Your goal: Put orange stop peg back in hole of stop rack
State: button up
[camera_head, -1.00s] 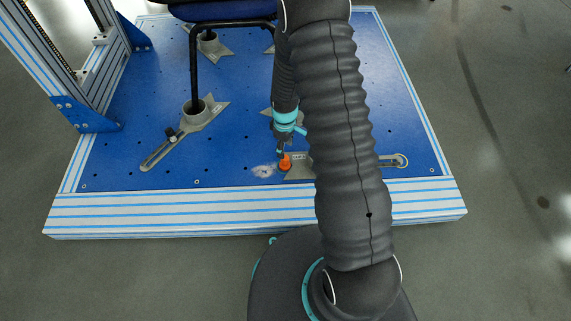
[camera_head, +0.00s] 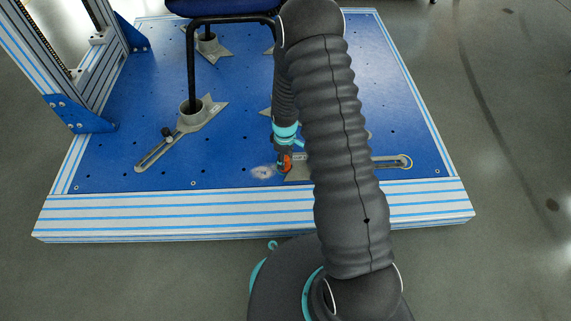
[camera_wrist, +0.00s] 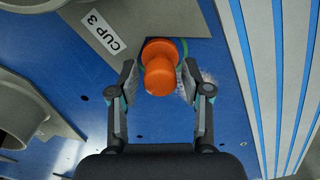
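The orange stop peg (camera_wrist: 160,68) has a round knob and a wider round part behind it, at the edge of a grey plate labelled "CUP 3" (camera_wrist: 145,18). In the head view the peg (camera_head: 287,161) is partly covered by my gripper (camera_head: 285,158). My gripper (camera_wrist: 160,78) is open, with one finger on each side of the peg's knob and a small gap visible on both sides. Whether the peg's lower end sits in a hole is hidden. I cannot pick out a stop rack for certain.
A blue perforated platform (camera_head: 235,120) with a striped front edge (camera_head: 180,213) lies under everything. A chair leg (camera_head: 191,70) stands in a grey cup (camera_head: 191,108) with a slotted arm. A metal frame (camera_head: 60,60) rises at left. My arm hides the platform's middle.

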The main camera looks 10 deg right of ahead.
grip_shut()
jog(key=shift+r, duration=0.1)
jog(key=shift+r+p, duration=1.15)
jog(key=shift+r, duration=0.7)
jog(key=shift+r, duration=0.2)
jog(key=shift+r+p, duration=1.15)
jog(key=shift+r, duration=0.85)
jog(key=shift+s+f, duration=0.1)
